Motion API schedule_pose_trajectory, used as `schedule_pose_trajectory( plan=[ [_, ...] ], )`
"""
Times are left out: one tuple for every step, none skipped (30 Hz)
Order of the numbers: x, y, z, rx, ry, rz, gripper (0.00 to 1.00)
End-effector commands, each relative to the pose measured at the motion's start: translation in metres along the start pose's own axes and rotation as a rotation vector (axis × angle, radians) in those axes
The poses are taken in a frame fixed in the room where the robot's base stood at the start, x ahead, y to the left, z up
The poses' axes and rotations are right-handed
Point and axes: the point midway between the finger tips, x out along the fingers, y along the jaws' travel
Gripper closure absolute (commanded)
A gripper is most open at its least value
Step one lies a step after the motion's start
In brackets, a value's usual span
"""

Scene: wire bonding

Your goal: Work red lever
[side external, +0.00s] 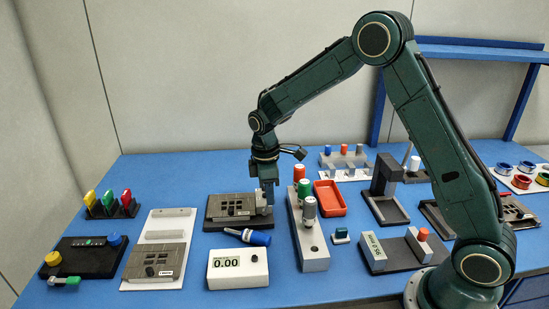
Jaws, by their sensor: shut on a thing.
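A red lever (126,197) stands upright at the right end of a dark stand at the far left, beside a green one (108,200) and a yellow one (91,199). My gripper (267,203) is well to the right of it, pointing down at the right edge of a dark slotted plate (226,221). It is shut on a small grey piece (262,209) there. The jaws are small in this view, and the exact contact is partly hidden by the gripper itself.
A blue-handled tool (249,237) and a white meter reading 0.00 (238,268) lie in front of the plate. A grey block with capped cylinders (309,248) and an orange tray (330,198) stand close on the right. Bare blue table lies behind the plate.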

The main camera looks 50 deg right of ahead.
Motion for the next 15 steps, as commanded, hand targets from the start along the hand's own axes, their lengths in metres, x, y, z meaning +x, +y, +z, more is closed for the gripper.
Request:
schedule_pose_trajectory(
  plan=[
    [0.0, 0.001, -0.002, -0.002, -0.024, 0.001, 1.0],
    [0.0, 0.001, -0.004, -0.003, -0.039, 0.002, 1.0],
    [-0.001, 0.001, -0.005, -0.002, -0.058, 0.002, 1.0],
    [-0.001, 0.001, -0.006, -0.001, -0.072, 0.003, 1.0],
    [-0.001, 0.001, -0.006, -0.002, -0.087, 0.002, 1.0],
    [-0.001, 0.001, -0.008, -0.002, -0.104, 0.003, 1.0],
    [-0.001, 0.001, -0.008, -0.001, -0.117, 0.004, 1.0],
    [-0.001, 0.001, -0.009, -0.001, -0.129, 0.004, 1.0],
    [-0.001, 0.001, -0.01, -0.001, -0.144, 0.003, 1.0],
    [-0.001, 0.001, -0.011, 0.0, -0.154, 0.004, 1.0],
    [-0.002, 0.001, -0.011, 0.001, -0.164, 0.003, 1.0],
    [-0.002, 0.001, -0.012, 0.002, -0.173, 0.003, 1.0],
    [-0.002, 0.001, -0.012, 0.002, -0.178, 0.003, 1.0],
    [-0.003, 0.001, -0.013, 0.002, -0.182, 0.003, 1.0],
    [-0.003, 0.001, -0.013, 0.003, -0.187, 0.002, 1.0]
  ],
)
